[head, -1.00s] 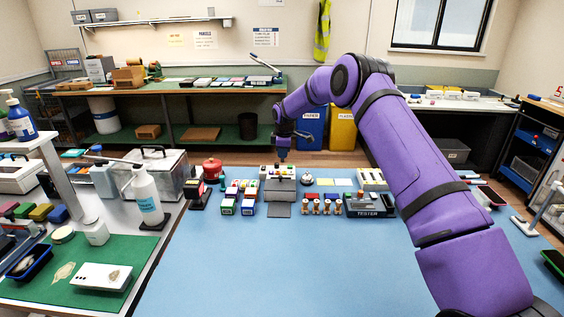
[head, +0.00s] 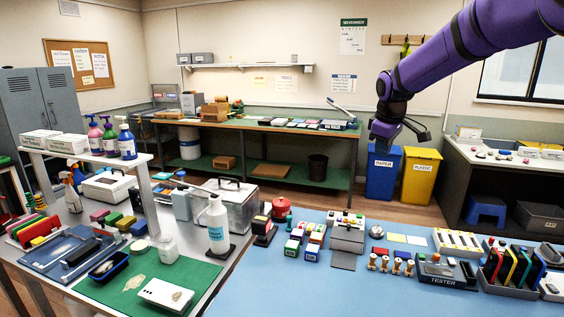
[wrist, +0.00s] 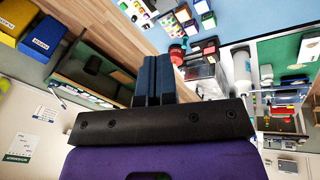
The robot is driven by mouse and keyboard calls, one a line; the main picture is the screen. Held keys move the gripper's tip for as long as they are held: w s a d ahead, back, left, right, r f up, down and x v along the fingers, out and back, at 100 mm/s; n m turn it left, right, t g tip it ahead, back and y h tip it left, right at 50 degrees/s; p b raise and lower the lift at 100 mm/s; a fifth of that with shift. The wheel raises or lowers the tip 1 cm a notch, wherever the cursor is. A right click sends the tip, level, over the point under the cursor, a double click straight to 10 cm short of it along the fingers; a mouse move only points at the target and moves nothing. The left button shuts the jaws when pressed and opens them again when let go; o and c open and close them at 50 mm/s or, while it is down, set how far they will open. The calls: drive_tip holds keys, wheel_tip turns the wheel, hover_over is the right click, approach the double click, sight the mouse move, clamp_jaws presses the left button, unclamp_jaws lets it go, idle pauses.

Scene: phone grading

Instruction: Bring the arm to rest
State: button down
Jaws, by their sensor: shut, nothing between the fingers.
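My purple arm (head: 455,50) reaches in from the upper right in the head view, raised well above the blue table. My gripper (head: 388,136) hangs in the air in front of the bins and far bench, clear of everything. In the wrist view my gripper (wrist: 153,78) shows its two dark blue fingers side by side, shut with nothing between them. The fingertips are partly hard to make out in the head view.
The blue table (head: 310,290) carries stamps, a tester (head: 447,272), a grey device (head: 348,235) and a rack of coloured phones (head: 512,268). Blue (head: 383,175) and yellow (head: 421,176) bins stand behind. The air around my gripper is free.

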drive_tip(key=s+r+m, duration=0.3)
drive_tip(key=s+r, duration=0.4)
drive_tip(key=s, duration=0.5)
drive_tip(key=s+d+f+m+t, duration=0.1)
drive_tip(key=s+m, duration=0.2)
drive_tip(key=s, duration=1.2)
drive_tip(key=s+d+f+m, duration=0.1)
drive_tip(key=s+f+m, duration=0.1)
drive_tip(key=s, duration=1.4)
drive_tip(key=shift+d+f+m+t+y, duration=0.2)
drive_tip(key=shift+d+m+t+y, duration=0.15)
drive_tip(key=shift+m, duration=0.35)
drive_tip(key=shift+s, duration=0.1)
